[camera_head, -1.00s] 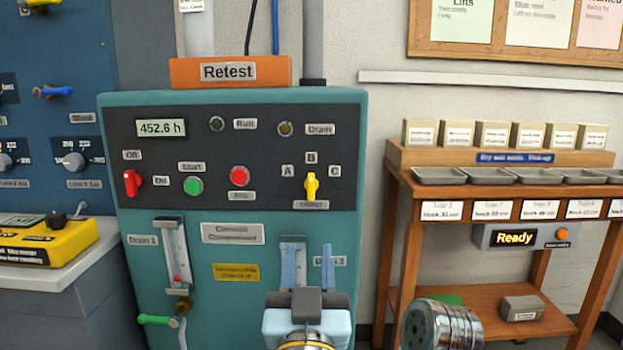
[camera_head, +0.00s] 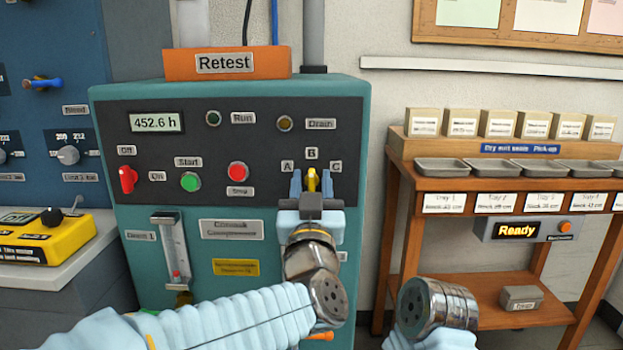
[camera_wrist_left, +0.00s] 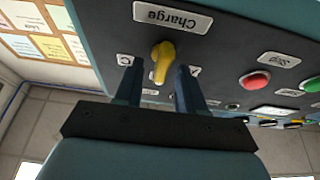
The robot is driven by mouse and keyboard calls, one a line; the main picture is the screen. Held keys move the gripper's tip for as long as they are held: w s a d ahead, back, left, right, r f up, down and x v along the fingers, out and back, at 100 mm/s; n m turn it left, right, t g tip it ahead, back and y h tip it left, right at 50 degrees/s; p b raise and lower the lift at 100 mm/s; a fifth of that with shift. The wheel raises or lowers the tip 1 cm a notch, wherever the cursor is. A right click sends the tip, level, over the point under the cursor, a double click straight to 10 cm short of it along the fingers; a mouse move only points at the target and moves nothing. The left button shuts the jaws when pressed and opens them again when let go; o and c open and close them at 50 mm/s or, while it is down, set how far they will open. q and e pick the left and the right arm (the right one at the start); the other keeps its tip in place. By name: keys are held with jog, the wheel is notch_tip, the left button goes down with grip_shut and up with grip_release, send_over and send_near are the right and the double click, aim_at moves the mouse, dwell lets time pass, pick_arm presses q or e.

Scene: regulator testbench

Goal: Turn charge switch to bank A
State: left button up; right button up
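The charge switch is a yellow knob (camera_head: 312,180) on the dark panel of the teal machine, with labels A (camera_head: 287,167), B (camera_head: 311,153) and C (camera_head: 335,167) around it. Its handle stands upright towards B. My left gripper (camera_head: 312,178) is open, with one blue finger on each side of the knob. In the left wrist view, upside down, the knob (camera_wrist_left: 162,62) shows between the open fingertips (camera_wrist_left: 158,70), with gaps on both sides. The Charge label (camera_wrist_left: 172,17) is beyond it. My right gripper is out of view; only part of that arm shows.
Left of the switch on the panel are the red stop button (camera_head: 238,172), the green start button (camera_head: 190,182) and a red Off/On switch (camera_head: 127,179). A wooden shelf (camera_head: 440,187) with trays stands at the right.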

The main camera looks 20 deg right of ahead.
pick_arm(q)
jog(key=shift+w, duration=0.2)
jog(key=shift+c, duration=0.3)
grip_shut()
